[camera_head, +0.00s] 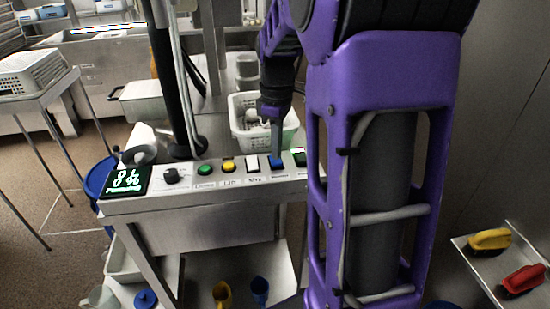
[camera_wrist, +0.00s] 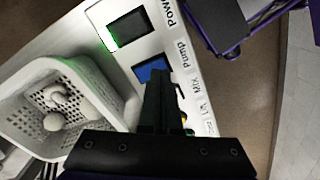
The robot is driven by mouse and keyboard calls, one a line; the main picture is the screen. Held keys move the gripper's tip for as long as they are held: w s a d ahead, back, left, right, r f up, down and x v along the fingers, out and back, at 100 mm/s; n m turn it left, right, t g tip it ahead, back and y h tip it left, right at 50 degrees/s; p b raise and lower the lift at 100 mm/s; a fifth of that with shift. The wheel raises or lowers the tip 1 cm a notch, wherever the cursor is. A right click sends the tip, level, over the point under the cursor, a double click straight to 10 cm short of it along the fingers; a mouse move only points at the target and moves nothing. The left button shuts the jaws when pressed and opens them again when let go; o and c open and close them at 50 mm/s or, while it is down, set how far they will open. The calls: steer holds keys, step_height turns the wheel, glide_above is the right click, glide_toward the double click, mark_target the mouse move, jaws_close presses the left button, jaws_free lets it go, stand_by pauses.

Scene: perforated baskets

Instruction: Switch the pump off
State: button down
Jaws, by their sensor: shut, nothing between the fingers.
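The control panel (camera_head: 150,203) runs along the front of a steel cart. Its blue rocker switch (camera_head: 276,161) sits toward the right end; in the wrist view the blue switch (camera_wrist: 150,71) is beside the label "Pump". My gripper (camera_head: 276,148) is shut and empty, pointing down at the blue switch. In the wrist view my gripper's tips (camera_wrist: 157,76) overlap the lower part of the switch and hide some of it; I cannot tell if they touch. The lit display (camera_head: 126,181) at the panel's left end shows green figures, seemingly 86 %, with small text below.
Further left are yellow (camera_head: 229,165) and green (camera_head: 205,170) buttons and a black knob (camera_head: 171,176). A white perforated basket (camera_head: 240,132) stands behind the panel.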

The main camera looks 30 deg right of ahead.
mark_target(277, 162)
steer(key=shift+f+b, duration=0.55)
steer(key=shift+f, duration=0.4)
stand_by(0.4)
step_height(277, 162, up, 5)
steer(key=p, duration=0.4)
steer(key=shift+r, duration=0.1)
steer(key=shift+r+p, duration=0.5)
steer(key=shift+r, duration=0.4)
